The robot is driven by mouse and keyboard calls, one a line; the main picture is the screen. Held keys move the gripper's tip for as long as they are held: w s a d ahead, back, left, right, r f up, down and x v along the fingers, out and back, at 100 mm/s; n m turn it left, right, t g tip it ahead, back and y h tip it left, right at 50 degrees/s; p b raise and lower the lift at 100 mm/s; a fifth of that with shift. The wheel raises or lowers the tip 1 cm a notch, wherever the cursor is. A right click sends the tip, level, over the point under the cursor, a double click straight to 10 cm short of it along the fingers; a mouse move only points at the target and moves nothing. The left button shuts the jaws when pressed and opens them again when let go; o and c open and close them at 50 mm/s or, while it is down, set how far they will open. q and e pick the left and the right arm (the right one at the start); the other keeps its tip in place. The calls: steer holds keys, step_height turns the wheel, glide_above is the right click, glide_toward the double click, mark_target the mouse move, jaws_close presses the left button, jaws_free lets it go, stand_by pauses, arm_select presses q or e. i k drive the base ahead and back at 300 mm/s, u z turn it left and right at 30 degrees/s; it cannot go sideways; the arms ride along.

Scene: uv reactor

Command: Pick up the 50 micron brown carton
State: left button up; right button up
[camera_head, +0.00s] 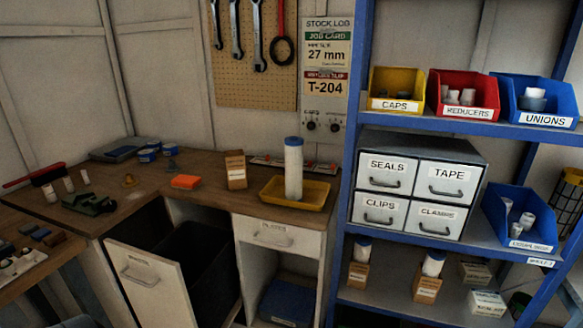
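Several cartons are in view, and their small print is too fine to read, so I cannot tell which is the 50 micron one. A brown carton (236,170) with a pale label stands upright on the wooden bench, left of the yellow tray. Two more brown cartons stand on the lower shelf of the blue rack: a left one (358,275) and a right one (427,290), each with a white, blue-topped cylinder at it. Paler boxes (475,272) and (487,303) lie to their right. Neither of my grippers is in view.
A yellow tray (318,196) holds a tall white cylinder with a blue top (293,168). An orange block (185,182) lies left of the bench carton. Blue rack uprights (345,180) separate bench and shelves. A cabinet door (150,275) stands open below the bench.

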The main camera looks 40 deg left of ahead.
mark_target(237, 177)
steer(key=z, duration=0.25)
steer(key=i, duration=0.85)
steer(key=u, duration=0.7)
steer(key=i, duration=0.6)
steer(key=u, duration=0.7)
